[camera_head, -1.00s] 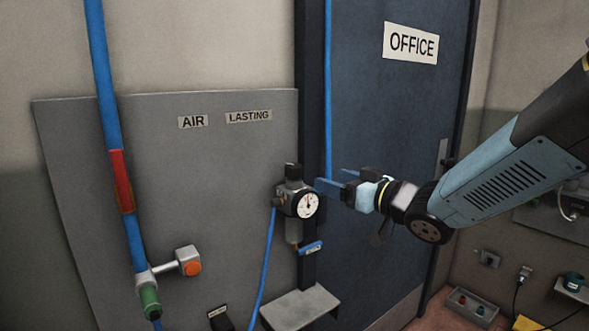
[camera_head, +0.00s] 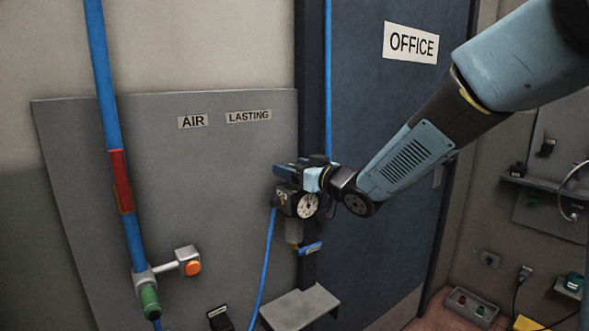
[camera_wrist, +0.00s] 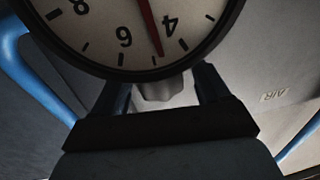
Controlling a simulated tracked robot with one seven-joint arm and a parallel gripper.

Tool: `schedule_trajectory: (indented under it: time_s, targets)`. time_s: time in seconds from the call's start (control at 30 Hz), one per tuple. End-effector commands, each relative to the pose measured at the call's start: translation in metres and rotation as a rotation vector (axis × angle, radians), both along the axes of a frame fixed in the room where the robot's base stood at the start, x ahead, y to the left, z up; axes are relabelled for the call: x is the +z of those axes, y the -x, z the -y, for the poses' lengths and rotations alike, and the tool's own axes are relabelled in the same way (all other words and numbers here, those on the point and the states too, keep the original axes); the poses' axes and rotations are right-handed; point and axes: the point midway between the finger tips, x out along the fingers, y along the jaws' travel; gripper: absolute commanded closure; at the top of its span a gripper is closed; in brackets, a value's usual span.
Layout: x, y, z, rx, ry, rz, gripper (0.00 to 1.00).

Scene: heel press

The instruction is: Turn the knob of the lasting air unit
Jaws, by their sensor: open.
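The lasting air unit (camera_head: 291,203) is a small dark regulator with a round white gauge (camera_head: 308,206), beside the door frame and right of the LASTING label. Its black top knob is hidden behind my gripper in the head view. My gripper (camera_head: 284,171) is at the top of the unit, its blue fingers spanning the knob's place. In the wrist view the fingers (camera_wrist: 165,92) stand apart, with a pale grey part between them that I cannot identify. The gauge (camera_wrist: 140,30) fills the top of that view. Whether the fingers touch the knob cannot be told.
A blue hose (camera_head: 266,256) hangs from the unit, and a blue valve handle (camera_head: 310,248) sits below it. A grey shelf (camera_head: 300,307) stands underneath. A thick blue pipe (camera_head: 103,80) and an orange button (camera_head: 193,268) are on the left. The office door (camera_head: 395,110) is behind my arm.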

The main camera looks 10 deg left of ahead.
Motion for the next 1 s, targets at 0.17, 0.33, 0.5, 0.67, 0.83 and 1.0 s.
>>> schedule_trajectory:
  time_s: [0.17,0.33,0.5,0.67,0.83,1.0]
  targets:
    - [-0.0002,-0.0025,-0.0038,0.000,0.000,0.000,0.25]
    - [-0.0002,-0.0024,-0.0038,0.000,0.000,0.000,0.25]
    - [-0.0002,-0.0022,-0.0039,0.000,0.000,0.000,0.38]
    - [-0.0001,-0.0020,-0.0040,0.001,0.000,0.000,0.53]
    - [-0.0001,-0.0019,-0.0042,0.001,0.000,0.000,0.70]
    - [0.0000,-0.0018,-0.0043,-0.002,0.000,0.000,0.76]
